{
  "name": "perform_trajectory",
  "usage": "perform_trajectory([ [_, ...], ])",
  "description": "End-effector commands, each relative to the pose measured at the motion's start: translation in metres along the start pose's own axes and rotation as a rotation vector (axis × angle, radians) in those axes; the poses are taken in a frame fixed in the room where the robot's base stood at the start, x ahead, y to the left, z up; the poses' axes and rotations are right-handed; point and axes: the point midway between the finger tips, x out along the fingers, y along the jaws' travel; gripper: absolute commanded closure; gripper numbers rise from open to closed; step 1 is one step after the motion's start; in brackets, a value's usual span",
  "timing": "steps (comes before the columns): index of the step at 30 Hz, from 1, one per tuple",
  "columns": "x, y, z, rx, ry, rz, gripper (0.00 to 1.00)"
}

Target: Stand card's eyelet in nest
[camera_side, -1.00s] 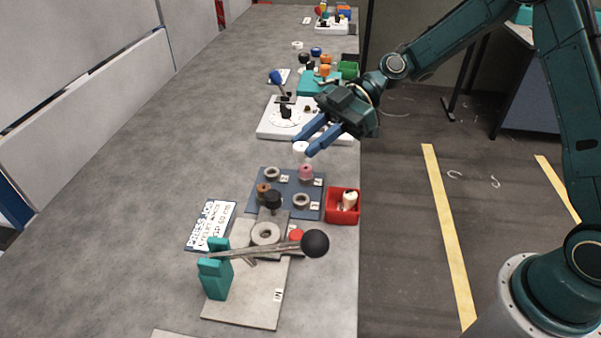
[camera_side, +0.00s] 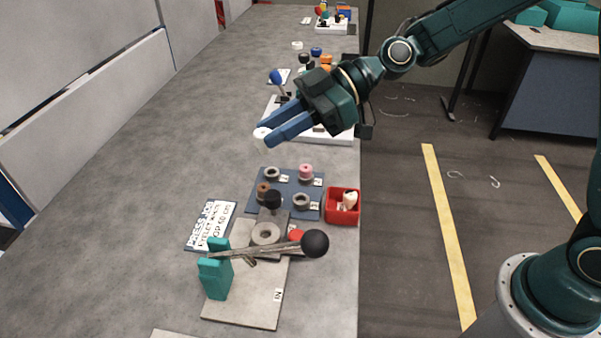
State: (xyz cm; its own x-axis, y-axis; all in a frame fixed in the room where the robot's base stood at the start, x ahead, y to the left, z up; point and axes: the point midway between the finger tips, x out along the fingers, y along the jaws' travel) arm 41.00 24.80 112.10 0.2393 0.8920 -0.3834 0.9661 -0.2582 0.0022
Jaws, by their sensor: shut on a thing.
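My gripper (camera_side: 272,132) has blue fingers and is shut on a small white eyelet (camera_side: 262,134). It holds the eyelet in the air over the bench, beyond the blue tray (camera_side: 287,187). The tray carries a pink eyelet (camera_side: 306,171), a brown one (camera_side: 263,188) and grey rings (camera_side: 301,201) that stand empty. The lettered card (camera_side: 208,228) lies left of the press; its print is too small to read surely. A grey ring (camera_side: 265,234), which looks like the nest, sits on the press, apart from the gripper. The lever partly covers its near side.
The press has a grey base plate (camera_side: 243,306), a teal bracket (camera_side: 214,275) and a lever ending in a black ball (camera_side: 315,243). A red bin (camera_side: 342,218) with white pieces stands right of the tray. The bench left of the tray is clear.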

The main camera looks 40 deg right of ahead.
Motion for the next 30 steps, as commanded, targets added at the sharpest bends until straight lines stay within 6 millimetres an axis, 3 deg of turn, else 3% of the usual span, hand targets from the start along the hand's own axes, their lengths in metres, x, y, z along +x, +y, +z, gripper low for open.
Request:
perform_trajectory([
  [7, 0.02, -0.028, -0.007, 0.05, 0.0, 0.125, 1.0],
  [21, 0.024, -0.055, -0.008, 0.099, 0.0, 0.243, 1.0],
  [30, 0.033, -0.053, 0.017, 0.103, -0.002, 0.244, 1.0],
])
